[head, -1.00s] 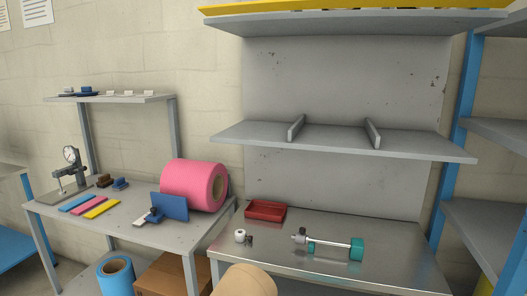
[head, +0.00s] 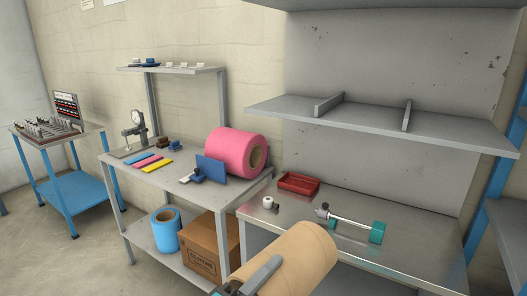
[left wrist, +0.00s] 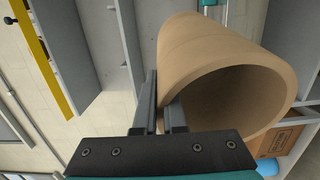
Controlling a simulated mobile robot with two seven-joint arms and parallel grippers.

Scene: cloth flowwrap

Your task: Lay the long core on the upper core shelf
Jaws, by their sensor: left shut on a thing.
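The long core (head: 300,262) is a wide tan cardboard tube at the bottom centre of the head view, tilted with its far end up to the right. My left gripper (head: 262,274) is shut on its near end. In the left wrist view the fingers (left wrist: 160,105) grip the wall of the core (left wrist: 190,45) at its open end, and the hollow inside shows. A grey shelf with two upright dividers (head: 450,131) hangs above and behind the core; the core is apart from it. The shelf between the dividers is empty. My right gripper is not in view.
Below the shelf, a steel bench (head: 335,205) carries a red tray (head: 299,183), a small white roll (head: 268,202) and a teal-ended shaft (head: 352,226). A left table holds a pink roll (head: 232,152) and a blue plate (head: 210,170). Another grey shelf (head: 400,4) is overhead.

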